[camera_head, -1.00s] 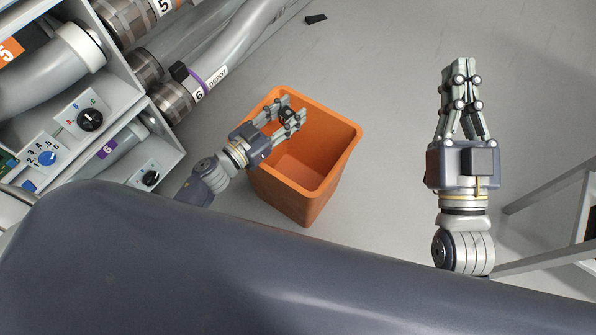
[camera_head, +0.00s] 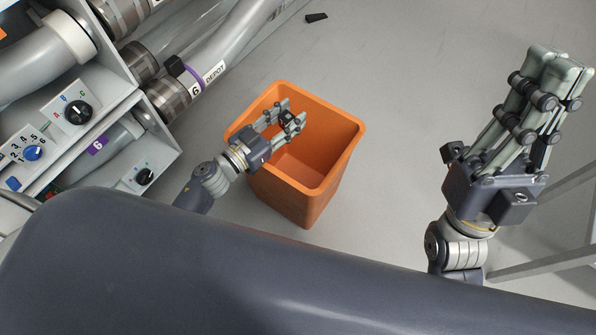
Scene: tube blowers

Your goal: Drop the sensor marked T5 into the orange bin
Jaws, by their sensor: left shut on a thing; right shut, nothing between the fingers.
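The orange bin (camera_head: 318,200) stands on the floor near the middle of the view, its open top facing me. My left gripper (camera_head: 293,113) is over the bin's opening, inside the rim as seen from above. It is shut on a small dark thing (camera_head: 287,118) between its fingertips. The thing is mostly hidden by the fingers, and no T5 mark can be read on it. My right gripper (camera_head: 558,65) is raised at the right, shut and empty, well apart from the bin.
A small black piece (camera_head: 316,17) lies on the floor at the top. A grey metal frame (camera_head: 545,250) stands at the lower right. Floor between bin and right gripper is clear.

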